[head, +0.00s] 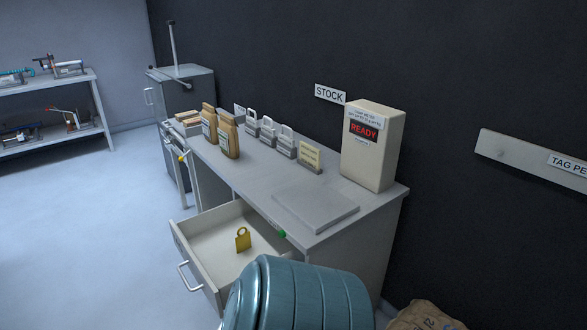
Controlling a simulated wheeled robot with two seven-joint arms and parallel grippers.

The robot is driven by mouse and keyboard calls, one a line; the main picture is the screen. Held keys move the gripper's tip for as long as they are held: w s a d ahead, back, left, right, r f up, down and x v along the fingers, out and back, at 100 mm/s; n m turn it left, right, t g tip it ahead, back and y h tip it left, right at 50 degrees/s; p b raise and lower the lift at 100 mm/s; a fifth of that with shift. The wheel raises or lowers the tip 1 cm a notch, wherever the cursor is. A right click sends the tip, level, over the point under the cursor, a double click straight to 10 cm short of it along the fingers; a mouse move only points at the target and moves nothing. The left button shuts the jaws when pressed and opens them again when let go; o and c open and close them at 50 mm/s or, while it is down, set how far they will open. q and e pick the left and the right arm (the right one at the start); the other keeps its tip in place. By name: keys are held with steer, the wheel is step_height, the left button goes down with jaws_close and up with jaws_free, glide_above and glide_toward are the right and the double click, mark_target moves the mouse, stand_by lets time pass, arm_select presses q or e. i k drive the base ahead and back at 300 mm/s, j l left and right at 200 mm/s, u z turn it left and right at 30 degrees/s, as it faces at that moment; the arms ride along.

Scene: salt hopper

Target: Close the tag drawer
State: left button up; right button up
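The tag drawer (195,262) is pulled open from the front of the grey desk (262,180). Its pale inside shows, and a silver bar handle (183,278) is on its front panel. The drawer's near right corner is partly hidden behind a teal ribbed drum. Neither of my grippers is in view.
The teal drum (305,295) stands close to the drawer's right end. A READY display box (374,145), a flat grey plate (315,208), brown bags (228,137) and metal holders are on the desk. Open floor (90,240) lies left of the drawer. A sack (425,316) is at the bottom right.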

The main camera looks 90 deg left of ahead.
mark_target(205, 241)
steer(key=u, duration=3.55)
